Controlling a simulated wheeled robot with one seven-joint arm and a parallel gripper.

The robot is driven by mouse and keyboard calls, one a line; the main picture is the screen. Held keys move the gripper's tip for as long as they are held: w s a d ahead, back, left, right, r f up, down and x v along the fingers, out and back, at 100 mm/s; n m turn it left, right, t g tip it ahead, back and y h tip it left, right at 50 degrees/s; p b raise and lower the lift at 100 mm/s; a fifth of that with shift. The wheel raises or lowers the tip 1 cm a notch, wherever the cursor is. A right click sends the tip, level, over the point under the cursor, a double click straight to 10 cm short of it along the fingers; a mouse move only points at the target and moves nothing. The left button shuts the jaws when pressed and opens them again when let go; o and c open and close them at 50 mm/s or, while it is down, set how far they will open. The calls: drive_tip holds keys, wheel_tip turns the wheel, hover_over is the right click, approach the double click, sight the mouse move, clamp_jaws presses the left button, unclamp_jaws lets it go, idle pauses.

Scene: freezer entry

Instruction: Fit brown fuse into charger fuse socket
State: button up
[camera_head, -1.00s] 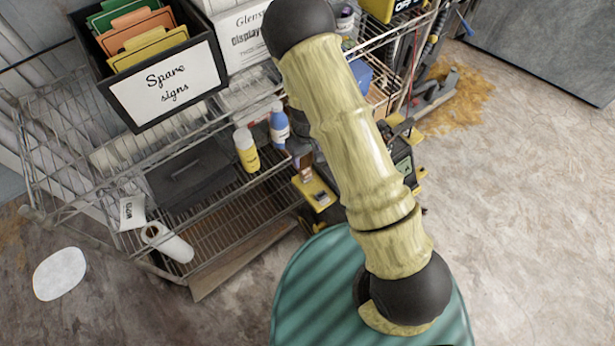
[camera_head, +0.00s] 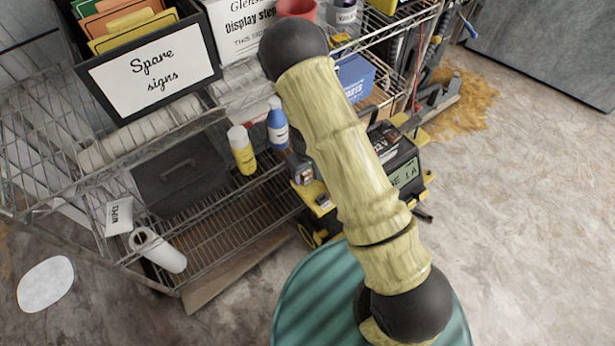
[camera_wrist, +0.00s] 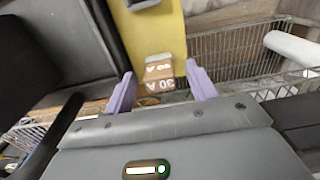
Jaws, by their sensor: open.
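In the wrist view, a brown fuse (camera_wrist: 159,72) marked 30 A sits at the near end of a yellow panel (camera_wrist: 160,28). My gripper (camera_wrist: 162,88) is open, with one purple finger on each side of the fuse in the picture. I cannot tell how far the fuse is from the fingers. A dark fitting (camera_wrist: 143,4) shows at the top of the panel; I cannot tell whether it is the socket. In the head view, a black charger-like unit with a lit display (camera_head: 405,174) stands right of my arm. My arm hides the gripper there.
A wire rack (camera_head: 235,215) holds a yellow bottle (camera_head: 243,152), a blue bottle (camera_head: 277,127), a black case (camera_head: 180,175) and a paper roll (camera_head: 158,250). A Spare signs box (camera_head: 150,70) stands above. The floor at right is clear (camera_head: 530,200).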

sight(307, 172)
drive_tip(key=c, duration=1.2)
drive_tip(key=shift+r+p, duration=0.9)
idle(1.1)
drive_tip(key=shift+r+p, duration=2.25)
drive_tip(key=shift+r, duration=0.45)
